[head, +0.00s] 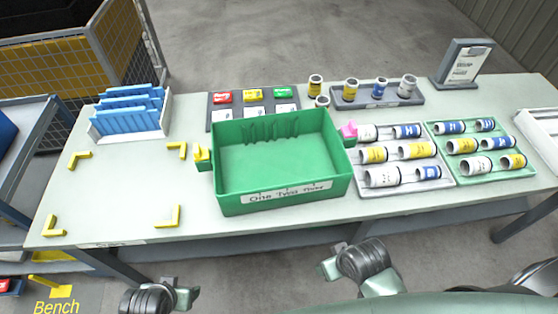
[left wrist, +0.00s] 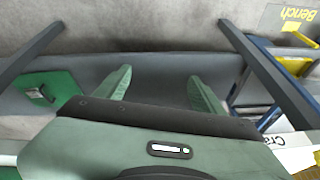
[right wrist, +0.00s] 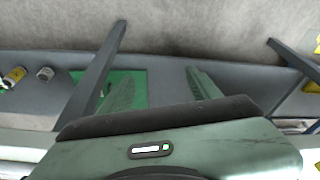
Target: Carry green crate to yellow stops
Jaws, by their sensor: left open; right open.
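The green crate (head: 283,160) sits upright and empty on the bench, a label on its front wall. It has a yellow handle (head: 203,155) on its left side and a pink handle (head: 348,132) on its right. Yellow corner stops (head: 168,217) mark an empty rectangle on the bench to the left of the crate. My left gripper (head: 188,298) is open and empty in front of the bench, below the crate; its fingers show in the left wrist view (left wrist: 158,88). My right gripper (head: 328,265) is open and empty in front of the bench; its fingers show in the right wrist view (right wrist: 158,85).
Right of the crate, close by, are a grey tray (head: 398,188) and a green tray (head: 490,180) of cans. A blue file rack (head: 130,112) stands behind the stops. A bin tray (head: 212,121) and a can tray (head: 385,102) lie behind the crate. The bench between crate and stops is clear.

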